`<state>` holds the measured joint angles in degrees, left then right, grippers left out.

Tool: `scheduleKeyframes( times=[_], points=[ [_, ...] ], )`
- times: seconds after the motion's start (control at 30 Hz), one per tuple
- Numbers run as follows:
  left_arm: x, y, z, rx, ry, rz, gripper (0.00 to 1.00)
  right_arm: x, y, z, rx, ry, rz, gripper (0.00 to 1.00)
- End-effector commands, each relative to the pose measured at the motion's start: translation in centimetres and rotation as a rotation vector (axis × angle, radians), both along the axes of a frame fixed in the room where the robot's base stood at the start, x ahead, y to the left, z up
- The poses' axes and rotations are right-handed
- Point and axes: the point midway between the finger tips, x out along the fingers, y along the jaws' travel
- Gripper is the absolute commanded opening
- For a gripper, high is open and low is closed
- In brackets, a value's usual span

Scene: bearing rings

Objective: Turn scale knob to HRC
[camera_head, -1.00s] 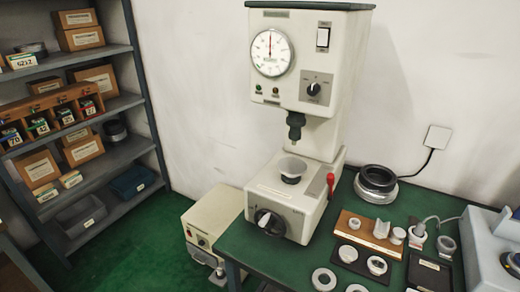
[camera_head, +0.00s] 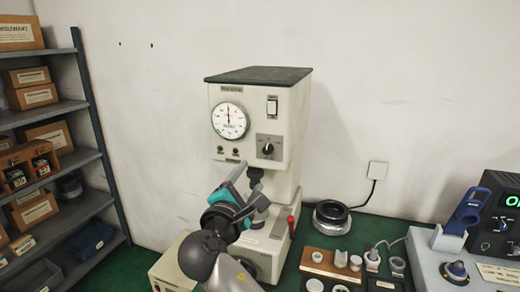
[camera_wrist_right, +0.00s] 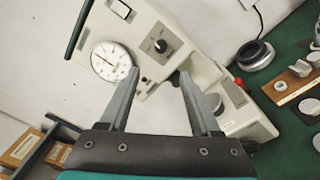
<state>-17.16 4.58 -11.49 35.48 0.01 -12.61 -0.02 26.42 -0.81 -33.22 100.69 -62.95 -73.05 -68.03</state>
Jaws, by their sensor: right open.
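The hardness tester (camera_head: 233,97) is a cream machine with a dark top and a round dial (camera_head: 230,120). The scale knob (camera_head: 268,148) is a small black knob on a grey plate to the right of the dial. The scale knob also shows in the right wrist view (camera_wrist_right: 160,46), beyond the fingertips; its lettering is too small to read. My right gripper (camera_head: 251,187) is open and empty, in front of the tester and below the knob in the head view, apart from it. In the right wrist view both fingers (camera_wrist_right: 162,76) point toward the tester. My left gripper is not in view.
The spindle (camera_head: 255,177) is below the tester head, and a red lever (camera_head: 291,222) is at its right side. A dark round ring stand (camera_head: 331,215) and a wooden block with small parts (camera_head: 320,262) lie to the right. A shelf (camera_head: 85,150) with boxes stands at left.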

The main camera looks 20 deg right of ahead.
Motion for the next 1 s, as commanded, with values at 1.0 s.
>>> scheduleKeyframes(
  times=[1.0],
  points=[
    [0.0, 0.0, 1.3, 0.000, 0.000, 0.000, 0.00, 12.1, -7.1, -0.2, 0.001, 0.002, 0.001, 0.64]
  ],
)
